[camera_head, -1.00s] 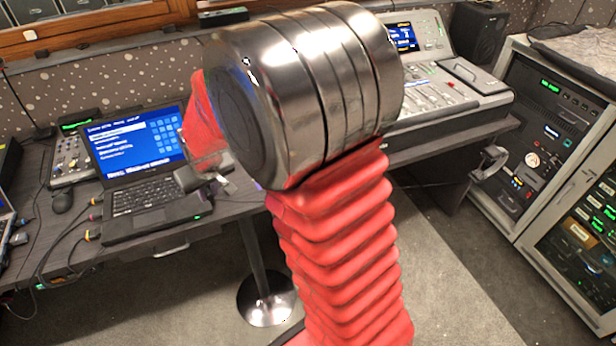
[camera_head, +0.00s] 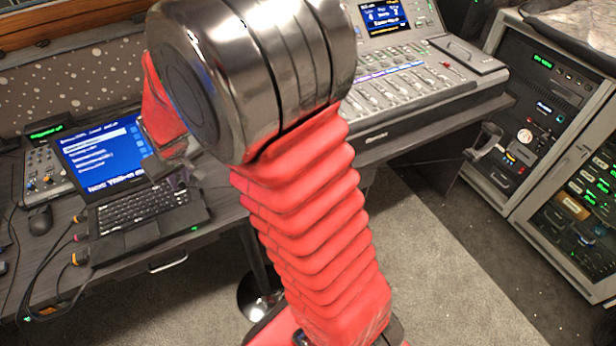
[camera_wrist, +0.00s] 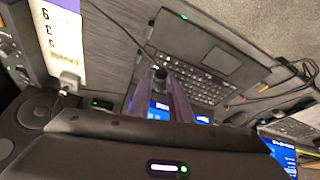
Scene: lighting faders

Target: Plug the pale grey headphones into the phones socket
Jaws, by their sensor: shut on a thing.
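My gripper (camera_head: 178,181) is partly hidden behind my arm in the head view, above the right part of the open laptop. In the wrist view its fingers (camera_wrist: 172,92) are shut on a small dark plug (camera_wrist: 160,74). A thin dark cable (camera_wrist: 122,28) runs from near this plug to the upper left. The plug is clear of the laptop as far as I can tell. I cannot make out the pale grey headphones themselves, or say which opening is the phones socket.
The laptop (camera_head: 135,212) stands on the dark desk, with cables at its left side. A small mixer (camera_head: 45,172) and mouse (camera_head: 40,219) are beside it. A large lighting console (camera_head: 430,80) is at right, near an equipment rack (camera_head: 520,190).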

